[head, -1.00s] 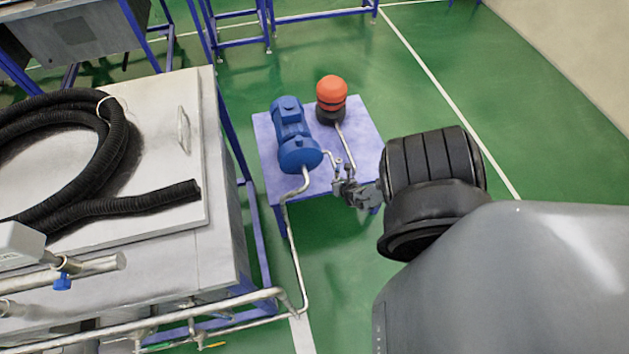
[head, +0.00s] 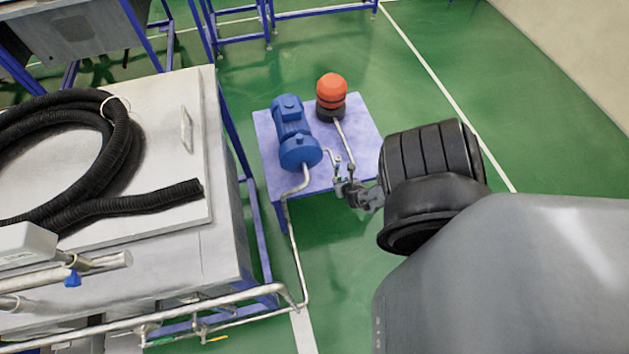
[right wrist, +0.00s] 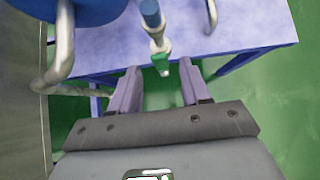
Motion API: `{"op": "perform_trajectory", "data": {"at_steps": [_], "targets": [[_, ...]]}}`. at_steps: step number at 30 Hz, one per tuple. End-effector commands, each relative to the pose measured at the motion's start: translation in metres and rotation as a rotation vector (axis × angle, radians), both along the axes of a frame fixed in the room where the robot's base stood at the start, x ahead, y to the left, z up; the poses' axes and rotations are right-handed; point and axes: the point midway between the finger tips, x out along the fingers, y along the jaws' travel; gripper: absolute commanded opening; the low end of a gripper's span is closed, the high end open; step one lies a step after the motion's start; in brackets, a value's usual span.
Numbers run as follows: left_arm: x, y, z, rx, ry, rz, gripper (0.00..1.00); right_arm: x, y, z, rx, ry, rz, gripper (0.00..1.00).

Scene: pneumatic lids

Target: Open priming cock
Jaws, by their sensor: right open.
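A small cock with a green part (right wrist: 161,63) sits on a thin pipe with a blue top (right wrist: 151,14) in the right wrist view. I take it for the priming cock. In the head view, the small fittings by the pump (head: 338,168) are too small to tell apart. My right gripper (right wrist: 160,80) is open, with its two fingers apart on either side of the line to the green part. The green part is near the fingertips, and no contact is visible. In the head view this gripper (head: 348,190) is at the table's front right. My left gripper is not in view.
A blue pump motor (head: 296,140) and an orange-topped unit (head: 331,95) stand on a lilac table (head: 268,150). Metal pipes (head: 291,235) run down from the pump. A steel tank (head: 170,255) with a black hose (head: 150,207) stands left. Green floor is clear at right.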

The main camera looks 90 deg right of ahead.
Motion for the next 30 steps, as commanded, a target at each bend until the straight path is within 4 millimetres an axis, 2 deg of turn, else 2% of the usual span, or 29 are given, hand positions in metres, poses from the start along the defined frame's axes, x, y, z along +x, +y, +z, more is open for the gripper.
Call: {"op": "perform_trajectory", "data": {"at_steps": [1,3,12,30], "targets": [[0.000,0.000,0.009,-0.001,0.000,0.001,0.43,-0.003,0.007,0.011,0.002,0.002,0.001,0.47],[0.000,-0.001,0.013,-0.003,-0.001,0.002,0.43,-0.005,0.015,0.019,0.002,0.001,0.002,0.47],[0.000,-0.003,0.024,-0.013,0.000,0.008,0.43,-0.013,0.039,0.042,0.001,0.001,0.001,0.47],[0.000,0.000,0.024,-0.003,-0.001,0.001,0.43,-0.013,0.044,0.044,0.002,-0.001,-0.001,0.47]]}}
